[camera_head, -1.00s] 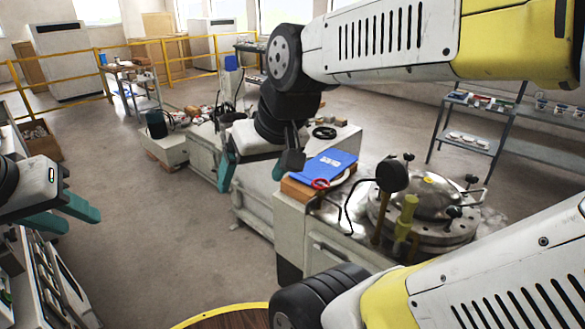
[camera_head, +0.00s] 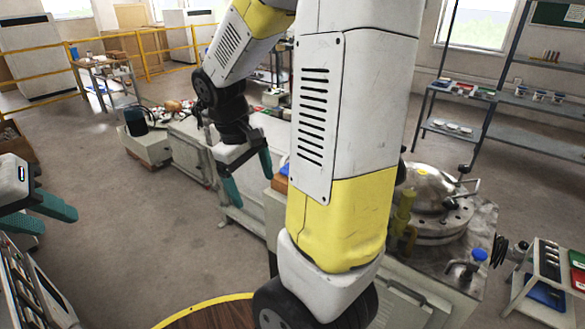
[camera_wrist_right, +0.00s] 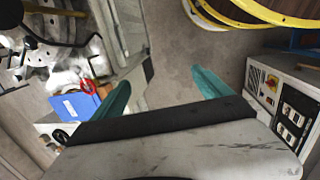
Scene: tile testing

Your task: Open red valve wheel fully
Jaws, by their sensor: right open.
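The small red valve wheel (camera_wrist_right: 88,87) shows in the right wrist view, left of my right gripper (camera_wrist_right: 160,77) and beside a blue board. In the head view the wheel is hidden behind my right arm. My right gripper (camera_head: 252,191) is open and empty, with its teal fingers apart, left of the machine bench. It does not touch the wheel. My left gripper (camera_head: 58,220) is at the far left edge of the head view, with its teal fingers apart and nothing between them, far from the wheel.
The blue board (camera_wrist_right: 75,106) lies close by the wheel. A round metal vessel (camera_head: 430,190) with yellow fittings stands on the bench right of my arm. A shelf rack (camera_head: 470,95) is behind. A tray stand (camera_head: 550,275) is at the lower right. Open floor (camera_head: 150,220) lies left of the bench.

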